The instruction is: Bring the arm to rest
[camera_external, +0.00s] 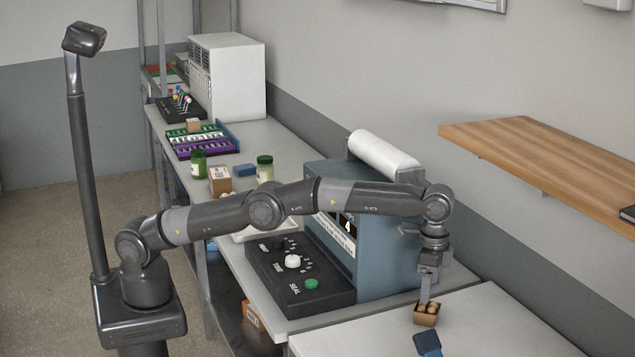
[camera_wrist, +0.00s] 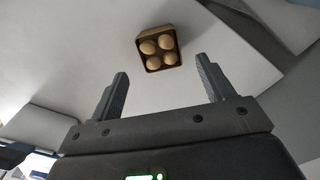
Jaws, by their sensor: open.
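My arm stretches to the right across the bench in the external view, in front of a blue-grey machine (camera_external: 378,258). My gripper (camera_external: 425,298) points down over the white table at the lower right. In the wrist view my gripper (camera_wrist: 165,85) has its two fingers wide apart with nothing between them. A small brown box (camera_wrist: 174,60) with several round tan items lies beyond the fingertips, apart from them. In the external view the small box (camera_external: 427,315) shows just below the fingers; how far below is hard to tell there.
A dark control panel (camera_external: 322,293) with a white knob and a green button stands left of the machine. A wooden shelf (camera_external: 560,160) juts from the wall at the right. A blue-headed item (camera_external: 428,344) lies on the white table (camera_external: 490,325), which has bare room to the right.

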